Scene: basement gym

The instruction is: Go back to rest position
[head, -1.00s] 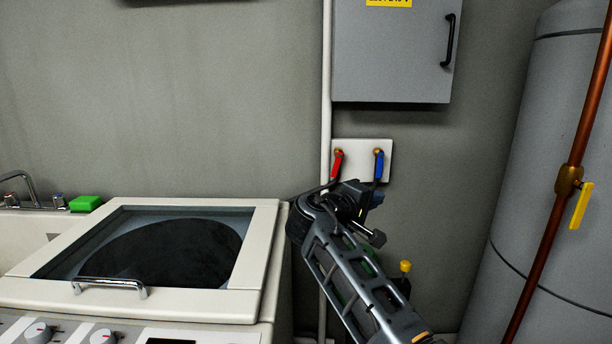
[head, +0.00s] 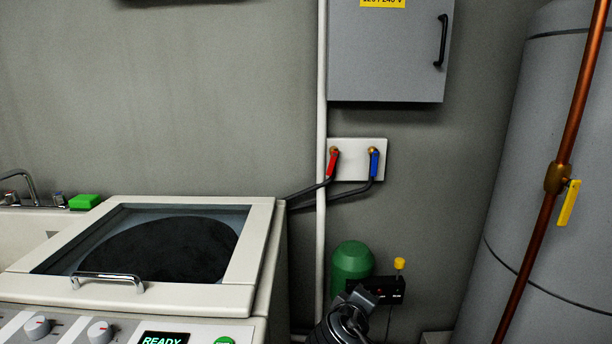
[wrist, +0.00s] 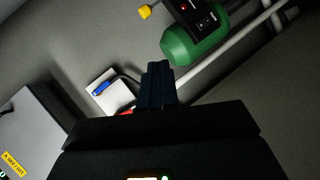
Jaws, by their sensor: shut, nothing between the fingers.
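My gripper shows in the wrist view (wrist: 160,85), its dark fingers together with nothing between them. It points toward the wall, in free space. In the head view only part of my arm's end shows low, right of the washer, in front of the green tank (head: 352,262) and black box (head: 378,290); the fingers are hard to make out there. The wall plate (head: 350,174) carries a red lever (head: 333,163) and a blue lever (head: 375,163), both hanging down, slightly tilted. Dark hoses run from them behind the washer.
A white washer (head: 262,255) with a closed glass lid and a lit READY display (head: 165,340) stands at the left. A grey electrical cabinet (head: 388,55) hangs above the plate. A grey tank (head: 560,180) and copper pipe (head: 578,120) with a yellow handle (head: 568,204) stand right.

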